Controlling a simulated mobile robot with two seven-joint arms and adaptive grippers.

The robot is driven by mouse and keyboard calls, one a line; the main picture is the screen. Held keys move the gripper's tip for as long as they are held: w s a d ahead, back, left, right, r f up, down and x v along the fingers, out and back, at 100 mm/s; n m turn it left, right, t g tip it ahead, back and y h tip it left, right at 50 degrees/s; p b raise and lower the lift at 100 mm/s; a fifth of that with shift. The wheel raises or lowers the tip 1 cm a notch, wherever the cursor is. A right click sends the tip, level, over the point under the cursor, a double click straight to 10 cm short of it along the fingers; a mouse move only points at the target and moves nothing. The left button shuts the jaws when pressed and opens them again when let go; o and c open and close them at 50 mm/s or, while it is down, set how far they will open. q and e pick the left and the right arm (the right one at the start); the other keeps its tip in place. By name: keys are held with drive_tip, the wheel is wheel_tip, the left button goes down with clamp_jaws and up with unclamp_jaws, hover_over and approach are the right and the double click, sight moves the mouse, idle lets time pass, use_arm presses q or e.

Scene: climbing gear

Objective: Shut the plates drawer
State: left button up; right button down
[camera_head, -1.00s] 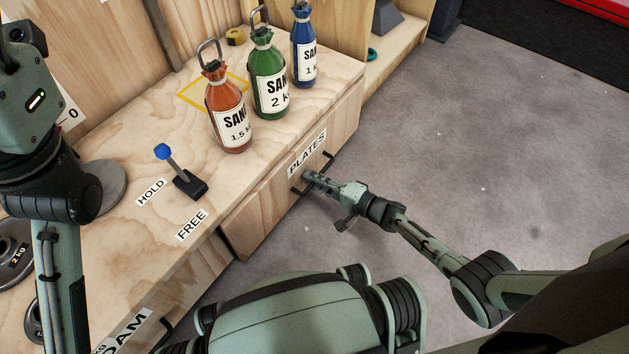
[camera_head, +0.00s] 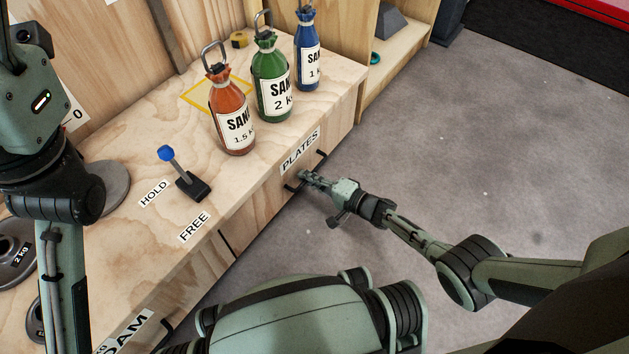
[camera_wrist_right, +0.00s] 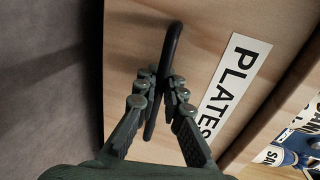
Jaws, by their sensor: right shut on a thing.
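The plates drawer (camera_head: 262,204) is a plywood front with a "PLATES" label (camera_head: 300,150) under the workbench top. Its front now looks about level with the bench face beside it. My right gripper (camera_head: 304,177) is shut on the drawer's black bar handle (camera_head: 321,157). In the right wrist view, the fingers (camera_wrist_right: 157,92) close around the black handle (camera_wrist_right: 171,50), beside the label (camera_wrist_right: 232,85). My left arm comes in from the left over the bench; its gripper fingers are out of view.
Orange (camera_head: 230,108), green (camera_head: 271,80) and blue (camera_head: 308,50) sand bottles stand upright on the bench. A blue-knobbed lever (camera_head: 181,172) stands between the HOLD and FREE labels. Weight discs (camera_head: 14,247) lie at the left. Grey floor (camera_head: 480,130) is open at the right.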

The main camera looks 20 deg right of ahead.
drive_tip(key=shift+w+a, duration=0.1)
drive_tip(key=shift+w, duration=0.15)
drive_tip(key=c, duration=1.9)
unclamp_jaws()
drive_tip(key=shift+a, duration=0.1)
drive_tip(key=v, duration=1.2)
